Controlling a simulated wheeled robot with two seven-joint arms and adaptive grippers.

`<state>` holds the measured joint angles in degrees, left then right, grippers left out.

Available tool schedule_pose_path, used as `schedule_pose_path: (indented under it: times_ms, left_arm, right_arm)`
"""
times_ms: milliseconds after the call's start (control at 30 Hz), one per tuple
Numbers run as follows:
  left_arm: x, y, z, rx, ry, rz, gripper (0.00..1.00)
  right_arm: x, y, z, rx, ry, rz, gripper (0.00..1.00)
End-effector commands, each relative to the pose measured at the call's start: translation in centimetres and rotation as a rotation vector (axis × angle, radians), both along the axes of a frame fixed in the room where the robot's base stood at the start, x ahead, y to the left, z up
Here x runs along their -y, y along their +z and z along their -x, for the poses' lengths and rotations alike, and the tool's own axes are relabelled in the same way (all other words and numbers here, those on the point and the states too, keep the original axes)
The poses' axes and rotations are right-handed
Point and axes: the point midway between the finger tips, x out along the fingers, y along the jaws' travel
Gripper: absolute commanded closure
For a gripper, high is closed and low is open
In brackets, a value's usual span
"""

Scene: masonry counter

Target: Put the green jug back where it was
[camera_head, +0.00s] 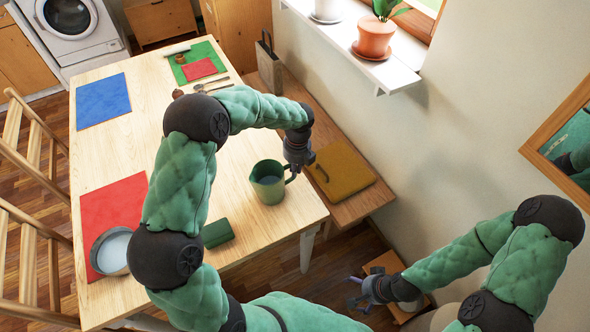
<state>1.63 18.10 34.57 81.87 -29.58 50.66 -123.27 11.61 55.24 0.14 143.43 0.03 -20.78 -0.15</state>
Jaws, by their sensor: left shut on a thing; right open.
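The green jug (267,186) is upright at the right part of the wooden table, near its right edge. Its open mouth faces up and its handle points right. My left gripper (293,176) comes down from above and is shut on the jug at its handle side. The fingertips are small in the picture, and I cannot tell if the jug's base touches the table. My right gripper (361,292) is open and empty, low at the right, away from the table and the jug.
On the table (150,82) lie a blue mat (103,100), a red mat (112,208) with a metal pot (112,252), a green mat (205,54) and a green block (217,232). A yellow board (340,170) lies on the lower bench by the wall. Chairs stand left.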

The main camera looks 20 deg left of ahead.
Motion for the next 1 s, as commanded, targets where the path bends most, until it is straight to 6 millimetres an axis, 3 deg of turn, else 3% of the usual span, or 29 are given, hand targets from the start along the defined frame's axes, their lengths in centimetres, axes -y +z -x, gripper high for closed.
schedule_pose_path:
  times_ms: [233,267,300,333,733,1000]
  left_arm:
    - [0.0,0.0,0.0,0.001,0.000,-0.001,1.00]
    - [0.0,0.0,0.0,0.000,0.000,0.000,0.77]
    - [0.0,0.0,0.0,0.000,0.000,0.000,0.65]
    - [0.0,0.0,0.0,0.000,0.000,0.000,0.61]
    - [0.0,0.4,0.0,0.001,0.000,-0.001,0.61]
    - [0.2,4.9,-0.2,0.003,0.000,-0.001,0.61]
  right_arm:
    - [0.0,0.1,0.0,0.001,0.000,0.000,0.04]
    - [0.0,0.1,0.0,0.001,0.000,0.000,0.04]
    - [0.0,0.1,0.0,0.001,0.000,0.000,0.04]
    - [0.0,0.1,0.0,0.000,0.000,0.000,0.04]
    - [0.0,0.2,0.0,0.000,0.000,0.000,0.04]
    - [0.0,1.8,0.0,0.000,0.000,0.000,0.04]
